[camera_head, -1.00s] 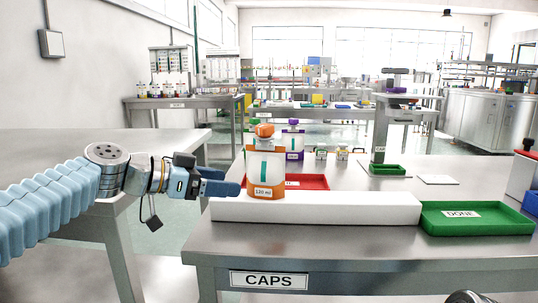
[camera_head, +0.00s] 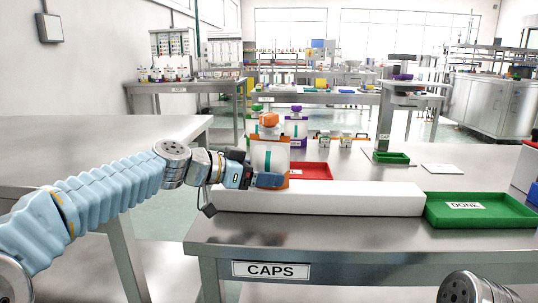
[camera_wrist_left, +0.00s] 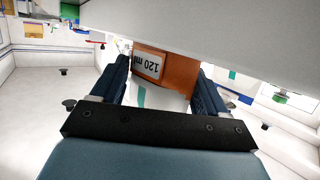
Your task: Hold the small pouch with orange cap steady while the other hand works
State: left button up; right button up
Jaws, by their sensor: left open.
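The pouch with the orange cap (camera_head: 270,153) stands upright on the white block (camera_head: 350,198). It has a white body, a teal stripe and an orange bottom band. My left gripper (camera_head: 268,180) has come in from the left at the pouch's lower part, and one finger hides its label. In the left wrist view the open fingers lie on either side of the pouch (camera_wrist_left: 166,67), whose "120 ml" label shows upside down between them. Some gap shows there; contact cannot be told. My right gripper is out of view.
A red tray (camera_head: 312,171) lies behind the block, and a purple-capped pouch (camera_head: 296,132) and a green-capped one stand behind. A green DONE tray (camera_head: 480,211) is right of the block. The table front is clear.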

pick_arm(q)
jog(key=c, duration=0.5)
dwell(0.5)
